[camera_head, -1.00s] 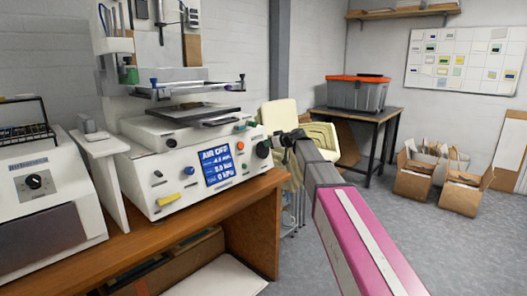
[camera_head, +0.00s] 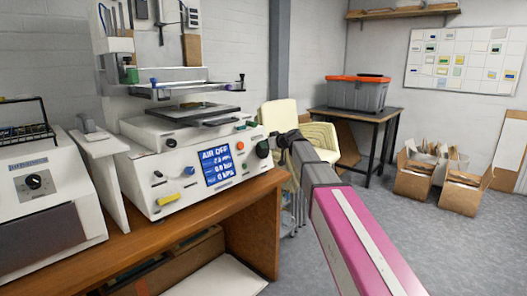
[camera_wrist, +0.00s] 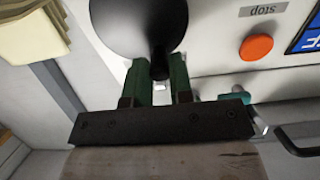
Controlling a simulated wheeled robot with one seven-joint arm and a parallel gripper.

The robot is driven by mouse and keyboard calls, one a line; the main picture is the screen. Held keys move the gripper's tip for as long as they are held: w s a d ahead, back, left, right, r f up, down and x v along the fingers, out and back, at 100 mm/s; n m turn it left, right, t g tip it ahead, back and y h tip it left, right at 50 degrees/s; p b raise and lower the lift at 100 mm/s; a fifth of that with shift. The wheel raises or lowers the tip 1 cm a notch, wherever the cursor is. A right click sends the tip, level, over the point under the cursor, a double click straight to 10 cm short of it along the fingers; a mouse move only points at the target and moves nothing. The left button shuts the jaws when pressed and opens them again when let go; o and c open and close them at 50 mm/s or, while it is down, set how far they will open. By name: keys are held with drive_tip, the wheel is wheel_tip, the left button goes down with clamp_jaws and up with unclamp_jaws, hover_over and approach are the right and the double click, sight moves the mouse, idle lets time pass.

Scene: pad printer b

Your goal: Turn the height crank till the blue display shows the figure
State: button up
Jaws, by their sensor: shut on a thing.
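The pad printer (camera_head: 150,150) is a white machine on a wooden bench. Its blue display (camera_head: 217,166) shows "AIR OFF" above several lines of figures too small to read surely. The black height crank (camera_head: 262,149) is at the right end of the front panel; in the wrist view its large dark round body (camera_wrist: 135,22) fills the top. My gripper (camera_wrist: 161,72) has green fingers shut on the crank's dark handle (camera_wrist: 160,62). In the head view the gripper is at the crank's right side, its fingers too small to make out.
An orange stop button (camera_wrist: 257,47) is close by in the wrist view. A green knob (camera_head: 250,123) is above the crank. Cream stacked chairs (camera_head: 280,117) stand behind my arm. A grey bin with orange lid (camera_head: 358,93) stands on a table.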

sight(258, 152)
drive_tip(key=shift+s+a+f, duration=0.2)
drive_tip(key=shift+s+f, duration=0.2)
drive_tip(key=shift+s, duration=0.1)
drive_tip(key=shift+s+a+f, duration=0.1)
drive_tip(key=shift+s+f, duration=0.3)
drive_tip(key=shift+f, duration=0.1)
drive_tip(key=shift+s+f, duration=0.3)
drive_tip(key=shift+f, duration=0.25)
